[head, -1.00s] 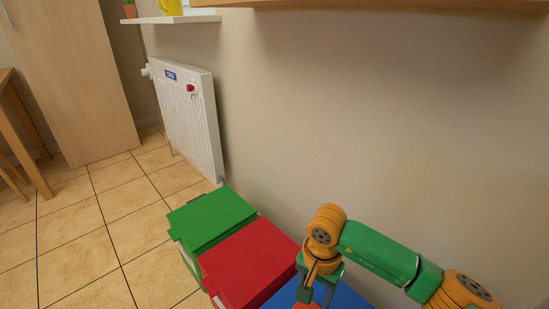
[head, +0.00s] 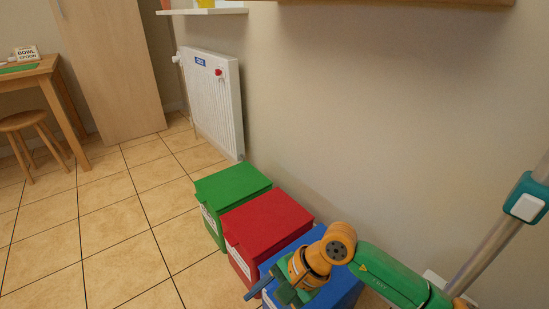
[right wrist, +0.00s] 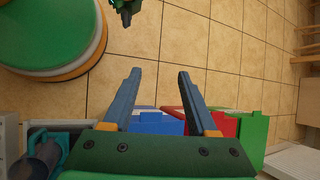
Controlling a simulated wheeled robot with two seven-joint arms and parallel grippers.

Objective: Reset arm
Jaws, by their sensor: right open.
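My right arm comes in from the right in the head view, with its gripper (head: 270,287) low over the blue bin. In the right wrist view the right gripper (right wrist: 158,75) is open, its two dark fingers apart with only floor between their tips. A small dark green part (right wrist: 125,8) at the top edge of that view may be my left gripper, too cut off to tell its state. The left arm does not show in the head view.
A green bin (head: 232,184), a red bin (head: 266,218) and a blue bin (head: 347,285) stand in a row by the wall. A radiator (head: 212,98), cabinet (head: 108,70), stool (head: 30,122) and table (head: 50,72) are behind. The tiled floor at left is clear.

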